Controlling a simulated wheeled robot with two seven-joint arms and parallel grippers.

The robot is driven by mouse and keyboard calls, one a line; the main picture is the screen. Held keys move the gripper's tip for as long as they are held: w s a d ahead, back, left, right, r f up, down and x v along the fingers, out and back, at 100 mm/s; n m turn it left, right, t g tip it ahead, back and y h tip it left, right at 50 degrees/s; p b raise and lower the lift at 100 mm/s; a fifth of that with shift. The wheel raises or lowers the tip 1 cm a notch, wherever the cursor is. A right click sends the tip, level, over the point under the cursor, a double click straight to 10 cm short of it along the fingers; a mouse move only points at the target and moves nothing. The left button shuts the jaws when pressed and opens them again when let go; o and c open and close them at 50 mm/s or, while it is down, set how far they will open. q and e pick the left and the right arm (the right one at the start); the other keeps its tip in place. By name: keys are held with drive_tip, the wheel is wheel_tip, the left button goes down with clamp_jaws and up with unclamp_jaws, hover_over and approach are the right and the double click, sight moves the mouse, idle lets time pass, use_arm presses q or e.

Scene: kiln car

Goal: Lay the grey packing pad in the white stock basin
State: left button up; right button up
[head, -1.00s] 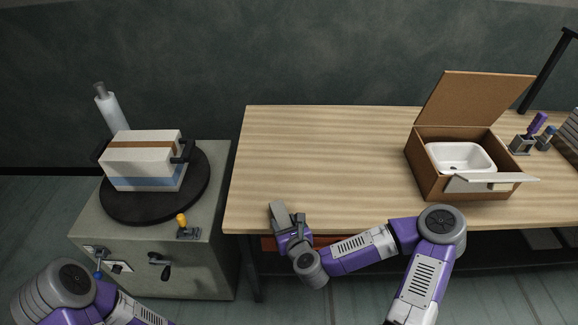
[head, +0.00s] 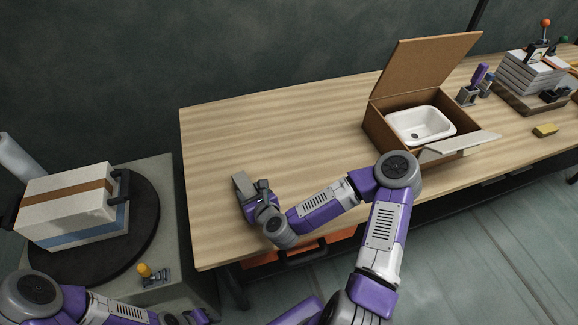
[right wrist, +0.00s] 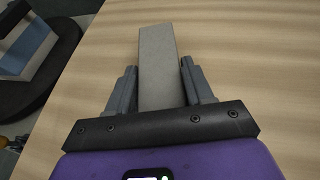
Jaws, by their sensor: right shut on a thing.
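The grey packing pad (right wrist: 158,55) is a flat grey bar between the fingers of my right gripper (right wrist: 150,85), which is shut on it. In the head view the pad (head: 241,186) is held by my right gripper (head: 251,190) over the front left part of the wooden table. The white stock basin (head: 448,128) sits inside an open cardboard box at the table's right part, with a dark drain hole in its visible, empty floor.
The cardboard box (head: 376,128) has its lid raised at the back and a pale flap at the front. The middle of the wooden table (head: 290,130) is clear.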

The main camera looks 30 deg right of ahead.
drive_tip(key=shift+m+h, duration=0.3)
drive_tip(key=shift+h, duration=0.2)
drive_tip(key=w+d, duration=0.1)
drive_tip(key=d, duration=0.1)
drive_tip(key=w+d+r+p, duration=0.1)
drive_tip(key=w+d+r, duration=0.1)
drive_tip(key=d, duration=0.1)
drive_tip(key=shift+d+r+p, duration=0.1)
drive_tip(key=shift+d+p, duration=0.2)
drive_tip(key=w+d+r+m+h+p, duration=0.2)
drive_tip(key=d+r, duration=0.4)
drive_tip(key=d, duration=0.5)
drive_tip(key=b, duration=0.2)
hover_over(289, 166)
wheel_tip(289, 166, down, 6)
drive_tip(key=shift+r, duration=0.25)
drive_tip(key=shift+w+f, duration=0.1)
drive_tip(key=shift+f, duration=1.9)
drive_tip(key=shift+b, duration=0.3)
drive_tip(key=shift+f, duration=0.15)
drive_tip(key=o, duration=1)
